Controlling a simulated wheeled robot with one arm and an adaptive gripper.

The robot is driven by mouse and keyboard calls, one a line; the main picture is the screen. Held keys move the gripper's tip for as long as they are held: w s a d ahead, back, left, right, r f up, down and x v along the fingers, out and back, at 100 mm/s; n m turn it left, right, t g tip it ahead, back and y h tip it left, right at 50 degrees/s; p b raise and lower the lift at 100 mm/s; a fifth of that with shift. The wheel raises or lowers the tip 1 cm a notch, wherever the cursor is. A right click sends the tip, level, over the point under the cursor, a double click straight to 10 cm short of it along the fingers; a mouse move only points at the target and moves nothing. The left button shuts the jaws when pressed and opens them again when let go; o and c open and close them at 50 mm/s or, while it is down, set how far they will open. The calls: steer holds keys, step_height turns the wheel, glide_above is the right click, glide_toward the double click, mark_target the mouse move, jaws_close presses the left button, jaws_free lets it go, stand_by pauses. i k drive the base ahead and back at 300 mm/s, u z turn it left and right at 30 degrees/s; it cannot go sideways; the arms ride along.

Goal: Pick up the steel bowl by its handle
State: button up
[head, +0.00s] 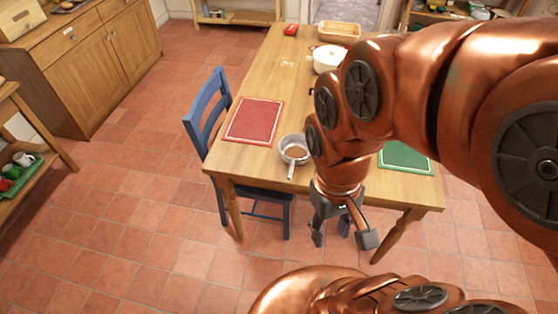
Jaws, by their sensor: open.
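The steel bowl (294,148) stands upright on the wooden table (262,168), near its front edge. It looks like a small pan with something brown inside. Its short handle (291,172) points toward the front edge of the table. My gripper (342,240) is open and empty. It points down and shows in front of the table edge, to the right of the bowl and lower in the picture, apart from the handle. My arm hides part of the table to the right of the bowl.
A red placemat (255,120) lies left of the bowl, and a green placemat (405,158) lies to the right behind my arm. A white pot (326,60) and a wooden tray (339,32) stand farther back. A blue chair (207,112) stands at the table's left side.

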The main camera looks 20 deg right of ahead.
mark_target(294, 149)
steer(key=u, duration=0.85)
steer(key=k, duration=1.15)
steer(key=u, duration=0.95)
steer(key=i, duration=1.9)
steer(key=z, duration=1.55)
steer(key=i, duration=0.6)
steer(key=z, duration=0.65)
